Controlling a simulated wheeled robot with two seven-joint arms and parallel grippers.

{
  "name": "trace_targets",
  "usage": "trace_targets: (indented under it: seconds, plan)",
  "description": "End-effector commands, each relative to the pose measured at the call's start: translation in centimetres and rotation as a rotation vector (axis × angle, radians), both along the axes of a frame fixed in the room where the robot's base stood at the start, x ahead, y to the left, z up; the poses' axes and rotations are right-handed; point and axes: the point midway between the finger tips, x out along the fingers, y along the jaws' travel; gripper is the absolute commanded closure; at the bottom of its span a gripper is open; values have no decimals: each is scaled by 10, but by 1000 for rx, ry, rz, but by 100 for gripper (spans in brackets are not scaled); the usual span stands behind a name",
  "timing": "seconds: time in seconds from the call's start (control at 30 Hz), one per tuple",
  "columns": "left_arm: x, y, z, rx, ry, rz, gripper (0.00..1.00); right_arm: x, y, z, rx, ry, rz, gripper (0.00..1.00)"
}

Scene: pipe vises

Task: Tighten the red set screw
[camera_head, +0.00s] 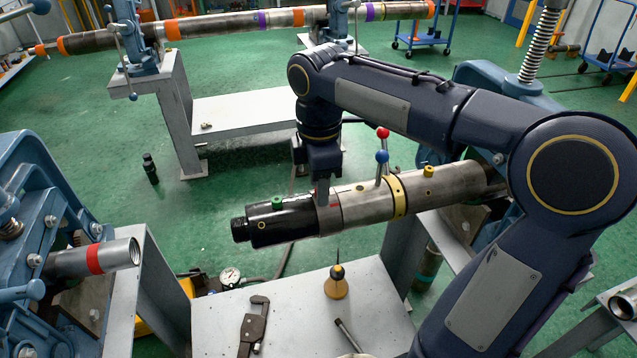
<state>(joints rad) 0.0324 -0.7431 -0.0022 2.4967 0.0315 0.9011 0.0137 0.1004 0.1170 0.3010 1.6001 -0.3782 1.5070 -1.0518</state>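A pipe (365,207) with a black threaded end (240,229) runs across the middle of the view, held at its right end. My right gripper (323,195) points down onto the pipe from above, at the joint between the black part and the grey collar. A small red patch shows right beside its fingertips; I cannot tell whether it is the red set screw, as the fingers cover that spot. I cannot see whether the fingers are closed on anything. A green screw (277,202) and a yellow screw (428,171) stand on the pipe's top. My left gripper is out of view.
Levers with a red ball (383,132) and a blue ball (382,156) rise close right of my gripper. A red-banded pipe (95,259) sits at left.

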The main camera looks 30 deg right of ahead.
Motion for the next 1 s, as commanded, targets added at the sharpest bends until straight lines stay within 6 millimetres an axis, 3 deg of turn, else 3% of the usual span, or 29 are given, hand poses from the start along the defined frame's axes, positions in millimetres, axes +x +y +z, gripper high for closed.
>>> trace_targets:
  seconds: [0.2,0.5,0.8,1.0]
  plan:
    - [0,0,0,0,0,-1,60,0,0,0,0,0,-1,62]
    - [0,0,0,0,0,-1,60,0,0,0,0,0,0,100]
    - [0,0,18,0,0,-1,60,0,0,4,0,2,-151,100]
    - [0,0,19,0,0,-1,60,0,0,0,0,1,-215,100]
